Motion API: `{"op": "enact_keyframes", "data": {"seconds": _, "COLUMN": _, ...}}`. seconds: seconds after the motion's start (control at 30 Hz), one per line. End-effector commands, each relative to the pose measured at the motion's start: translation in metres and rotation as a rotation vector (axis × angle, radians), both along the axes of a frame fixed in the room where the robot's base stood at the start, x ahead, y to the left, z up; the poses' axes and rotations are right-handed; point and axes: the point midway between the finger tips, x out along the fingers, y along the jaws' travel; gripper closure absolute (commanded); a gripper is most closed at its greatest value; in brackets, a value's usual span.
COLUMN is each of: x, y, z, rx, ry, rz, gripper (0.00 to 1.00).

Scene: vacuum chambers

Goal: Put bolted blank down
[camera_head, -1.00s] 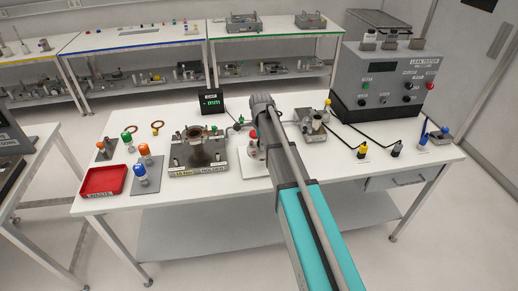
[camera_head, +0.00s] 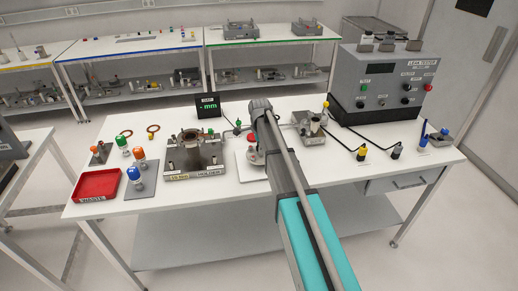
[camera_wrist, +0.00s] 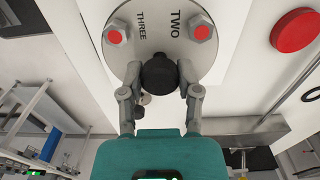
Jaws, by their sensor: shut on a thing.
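The bolted blank (camera_wrist: 160,28) is a pale round disc marked TWO and THREE, with red-topped hex bolts, in the upper middle of the wrist view. A black knob (camera_wrist: 160,72) stands at its near edge. My gripper (camera_wrist: 159,80) has its two fingers closed on either side of this knob. In the head view my arm hides most of the gripper and blank; a small part of the disc (camera_head: 253,157) shows left of the arm, over a white plate (camera_head: 246,173). I cannot tell whether the disc touches the plate.
A metal holder (camera_head: 194,155) stands left of the plate. A small fixture (camera_head: 312,132) and the leak tester (camera_head: 390,78) stand to the right, with black cables across the bench. The front bench strip is clear.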

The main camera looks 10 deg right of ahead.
Motion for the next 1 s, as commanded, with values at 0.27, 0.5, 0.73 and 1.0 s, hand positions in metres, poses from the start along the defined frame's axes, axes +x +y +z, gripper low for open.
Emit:
{"op": "enact_keyframes", "data": {"seconds": 0.27, "x": 0.008, "y": -0.003, "z": -0.011, "rx": 0.000, "ry": 0.000, "rz": 0.000, "gripper": 1.00}}
{"op": "enact_keyframes", "data": {"seconds": 0.5, "x": 0.008, "y": -0.003, "z": -0.029, "rx": 0.000, "ry": 0.000, "rz": 0.000, "gripper": 1.00}}
{"op": "enact_keyframes", "data": {"seconds": 0.73, "x": 0.008, "y": -0.003, "z": -0.039, "rx": 0.000, "ry": 0.000, "rz": -0.001, "gripper": 1.00}}
{"op": "enact_keyframes", "data": {"seconds": 1.0, "x": 0.008, "y": -0.004, "z": -0.040, "rx": 0.000, "ry": 0.000, "rz": -0.001, "gripper": 1.00}}
